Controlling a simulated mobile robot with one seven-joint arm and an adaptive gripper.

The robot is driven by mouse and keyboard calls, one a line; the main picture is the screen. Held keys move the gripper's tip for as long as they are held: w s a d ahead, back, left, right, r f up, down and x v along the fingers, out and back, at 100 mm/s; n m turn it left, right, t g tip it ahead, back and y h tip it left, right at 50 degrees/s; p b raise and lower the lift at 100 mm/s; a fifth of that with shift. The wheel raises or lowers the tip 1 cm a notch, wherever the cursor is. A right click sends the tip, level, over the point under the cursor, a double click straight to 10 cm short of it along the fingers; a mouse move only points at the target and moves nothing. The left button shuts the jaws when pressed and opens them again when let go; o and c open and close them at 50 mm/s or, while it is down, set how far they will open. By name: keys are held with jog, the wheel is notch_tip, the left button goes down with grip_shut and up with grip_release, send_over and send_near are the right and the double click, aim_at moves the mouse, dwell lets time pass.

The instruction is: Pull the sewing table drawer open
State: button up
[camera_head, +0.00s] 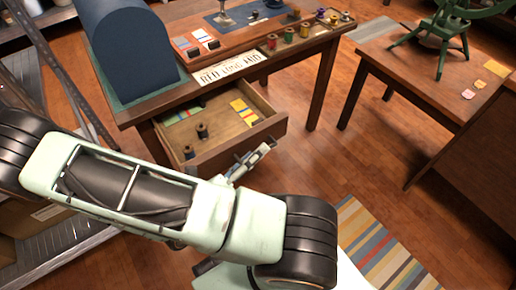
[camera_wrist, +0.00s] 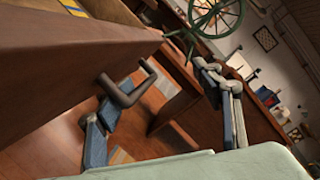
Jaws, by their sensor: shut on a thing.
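The sewing table (camera_head: 150,103) is dark wood. Its drawer (camera_head: 236,145) stands pulled out, with its inside showing; thread spools and coloured cards lie in it. The drawer's dark bar handle (camera_wrist: 128,92) is on the front panel (camera_wrist: 70,65) in the wrist view. My gripper (camera_head: 250,162) is at the drawer front in the head view. In the wrist view, my gripper (camera_wrist: 165,108) has one finger right by the handle and the other to the right. It is shut on the handle, though the exact contact is hard to see.
On the tabletop are a dark blue rounded cover (camera_head: 128,45), a lettered sign (camera_head: 228,68) and several spools. A second table (camera_head: 425,85) with a green stand (camera_head: 440,30) is at right. A striped rug (camera_head: 375,250) lies on the floor. Floor between the tables is clear.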

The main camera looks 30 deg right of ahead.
jog(key=shift+v, duration=2.7)
jog(key=c, duration=0.3)
jog(key=shift+s+a+f, duration=0.1)
jog(key=shift+s+a, duration=0.3)
jog(key=shift+a, duration=0.1)
jog(key=c, duration=0.4)
jog(key=shift+s+a+f, duration=0.2)
jog(key=shift+a+f, duration=0.05)
jog(key=shift+a, duration=0.25)
jog(key=shift+s+a+f, duration=0.15)
jog(key=shift+a+f, duration=0.05)
jog(key=shift+a, duration=0.3)
